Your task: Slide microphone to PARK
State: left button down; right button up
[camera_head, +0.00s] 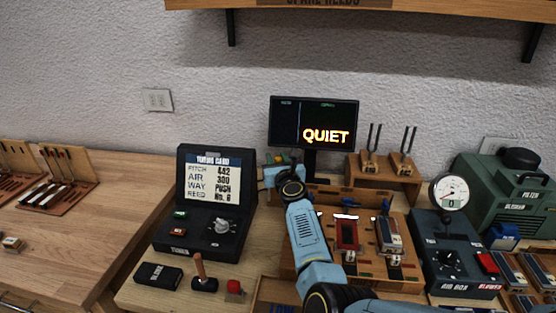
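I cannot pick out a microphone or a PARK mark in the head view; my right arm covers part of the bench where they may be. My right gripper (281,164) is below the screen, behind the wooden work board (318,191). It points away from me, and its wrist hides most of its fingers. Small green and yellow bits show at its tips, and I cannot tell whether it holds anything. My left gripper is out of view.
A screen (313,121) reads QUIET. A tuning card box (206,210) stands left of my arm, with a lever (201,275) and red button (234,287) in front. Tuning forks (374,150), an air box (451,262) and a green blower (505,190) stand right. A shelf (430,8) hangs above.

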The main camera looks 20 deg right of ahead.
jog(key=shift+o, duration=1.1)
jog(key=shift+a, duration=0.1)
jog(key=shift+s, duration=0.1)
jog(key=shift+s+p, duration=0.25)
jog(key=shift+p, duration=0.05)
jog(key=s+a+p, duration=0.2)
jog(key=s+p, duration=0.2)
jog(key=s, duration=0.8)
jog(key=shift+s+a, duration=0.2)
jog(key=shift+a, duration=0.05)
